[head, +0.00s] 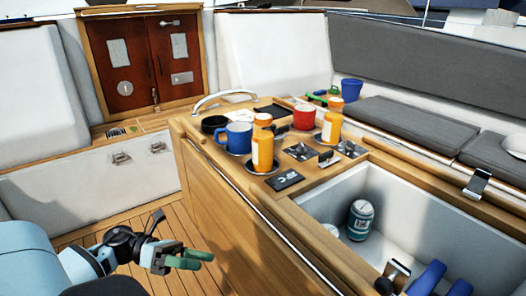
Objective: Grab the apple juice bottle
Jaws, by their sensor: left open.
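Two yellow-orange bottles with orange caps stand upright on the wooden cockpit table. One bottle (262,152) is near the table's left edge. The other bottle (331,127) stands farther back and to the right. Their labels are too small to read, so I cannot tell which one is apple juice. My left gripper (192,259) is open and empty, low over the slatted floor at the bottom left. It is apart from the table and well below and left of the bottles.
A blue mug (238,138) stands beside the nearer bottle, and a red mug (304,117) stands beside the farther one. An open white bin (450,235) at the right holds a can (360,220). The table's wooden side (225,205) stands between my gripper and the tabletop.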

